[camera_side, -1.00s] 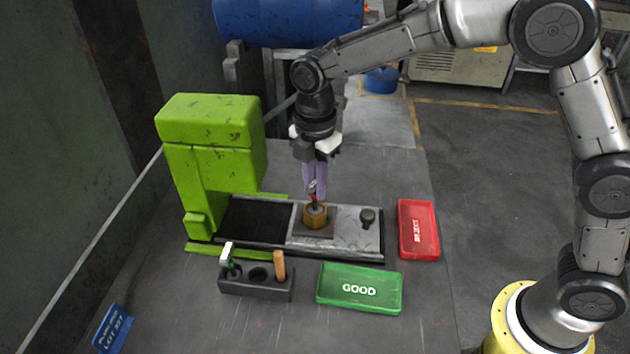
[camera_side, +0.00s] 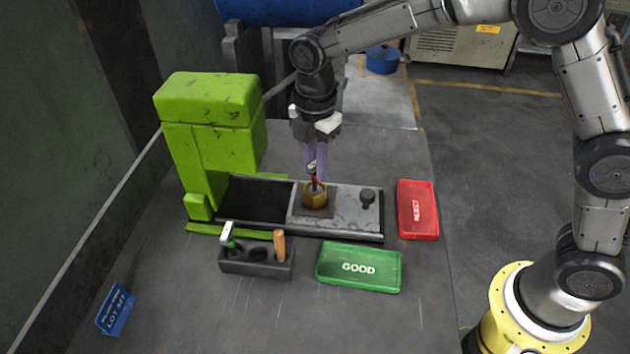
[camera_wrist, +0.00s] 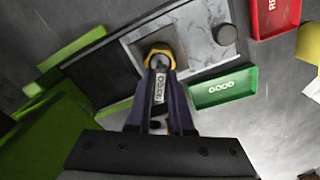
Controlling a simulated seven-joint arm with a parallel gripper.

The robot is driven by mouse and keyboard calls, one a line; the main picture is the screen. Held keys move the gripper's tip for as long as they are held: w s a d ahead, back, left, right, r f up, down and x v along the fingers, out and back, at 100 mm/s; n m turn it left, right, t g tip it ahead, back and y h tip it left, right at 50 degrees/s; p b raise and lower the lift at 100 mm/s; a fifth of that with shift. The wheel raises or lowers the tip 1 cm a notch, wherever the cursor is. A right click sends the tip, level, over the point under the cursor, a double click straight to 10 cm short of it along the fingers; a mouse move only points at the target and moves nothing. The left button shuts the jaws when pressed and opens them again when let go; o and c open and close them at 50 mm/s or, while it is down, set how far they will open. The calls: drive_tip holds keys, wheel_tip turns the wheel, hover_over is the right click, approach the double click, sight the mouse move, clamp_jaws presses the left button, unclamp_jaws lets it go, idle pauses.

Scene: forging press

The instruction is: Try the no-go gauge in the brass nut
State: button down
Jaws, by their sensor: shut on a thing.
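The brass nut (camera_side: 314,200) sits on the pale plate of the press bed (camera_side: 345,212); it also shows in the wrist view (camera_wrist: 151,54). My gripper (camera_side: 315,170) is shut on the no-go gauge (camera_side: 314,184), which has a red band and stands about upright over the nut. In the wrist view the gauge's label plate (camera_wrist: 160,88) lies between my fingers. The gauge's lower end meets the nut's top at the bore. I cannot tell how deep it is in, as my fingers and the gauge hide the bore.
A dark rack (camera_side: 256,264) holds a green-and-white gauge (camera_side: 228,236) and an orange handle (camera_side: 279,246); its middle hole is empty. The green GOOD tray (camera_side: 359,284) and red REJECT tray (camera_side: 417,230) lie nearby. The green press (camera_side: 211,140) stands left; a dark knob (camera_side: 367,196) rises from the bed.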

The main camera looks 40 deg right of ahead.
drive_tip(key=shift+r, duration=0.2)
drive_tip(key=shift+r, duration=0.35)
drive_tip(key=shift+r, duration=1.3)
drive_tip(key=shift+r, duration=1.9)
